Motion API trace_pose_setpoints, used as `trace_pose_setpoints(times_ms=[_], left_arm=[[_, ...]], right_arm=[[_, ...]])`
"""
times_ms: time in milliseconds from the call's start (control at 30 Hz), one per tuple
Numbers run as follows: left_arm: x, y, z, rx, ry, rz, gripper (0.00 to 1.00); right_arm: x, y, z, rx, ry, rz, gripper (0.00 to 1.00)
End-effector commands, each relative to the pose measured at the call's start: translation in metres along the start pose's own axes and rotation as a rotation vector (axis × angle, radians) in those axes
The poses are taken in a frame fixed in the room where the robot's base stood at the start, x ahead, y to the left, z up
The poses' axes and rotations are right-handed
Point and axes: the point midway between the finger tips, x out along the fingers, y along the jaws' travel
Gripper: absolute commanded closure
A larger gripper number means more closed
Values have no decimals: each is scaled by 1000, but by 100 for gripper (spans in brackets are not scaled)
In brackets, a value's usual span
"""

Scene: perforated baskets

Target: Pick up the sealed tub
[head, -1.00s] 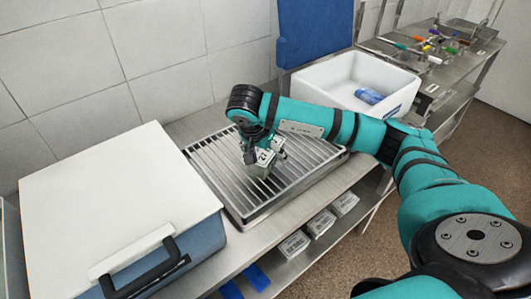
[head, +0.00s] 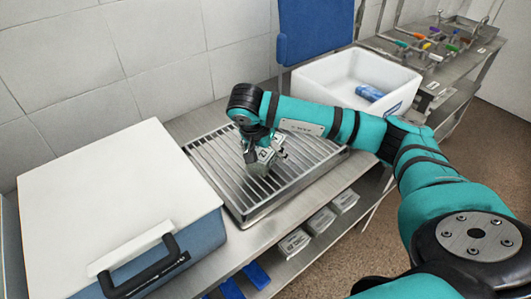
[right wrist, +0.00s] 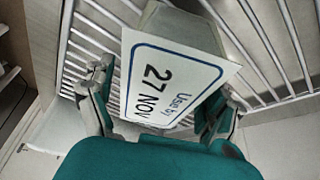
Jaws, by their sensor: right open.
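The sealed tub (head: 261,160) is a small pale grey container on the slatted metal rack, partly hidden by my right gripper (head: 265,153) in the head view. In the right wrist view, its white label (right wrist: 170,85) has a blue border and reads "Use by 27 NOV". My right gripper is open above the tub, pointing down. In the right wrist view its fingers (right wrist: 164,90) stand on either side of the tub. Contact cannot be told. My left gripper is out of view.
A large white-lidded blue box (head: 115,195) with a black handle stands left of the slatted rack (head: 215,165). A white basin (head: 330,82) holding a blue item (head: 369,93) stands behind right. Several small boxes (head: 320,222) sit on the shelf below.

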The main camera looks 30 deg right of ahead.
Motion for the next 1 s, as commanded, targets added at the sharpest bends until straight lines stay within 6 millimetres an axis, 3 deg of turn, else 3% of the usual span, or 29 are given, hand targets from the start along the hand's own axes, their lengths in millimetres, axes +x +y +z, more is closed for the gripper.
trace_pose_setpoints(times_ms=[133, 733, 1000], left_arm=[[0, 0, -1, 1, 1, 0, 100], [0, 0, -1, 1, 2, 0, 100], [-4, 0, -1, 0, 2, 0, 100]], right_arm=[[0, 0, 0, 0, 0, 0, 16], [-1, 0, -1, 1, 1, -1, 94], [-3, 0, -2, 1, 0, -1, 94]])
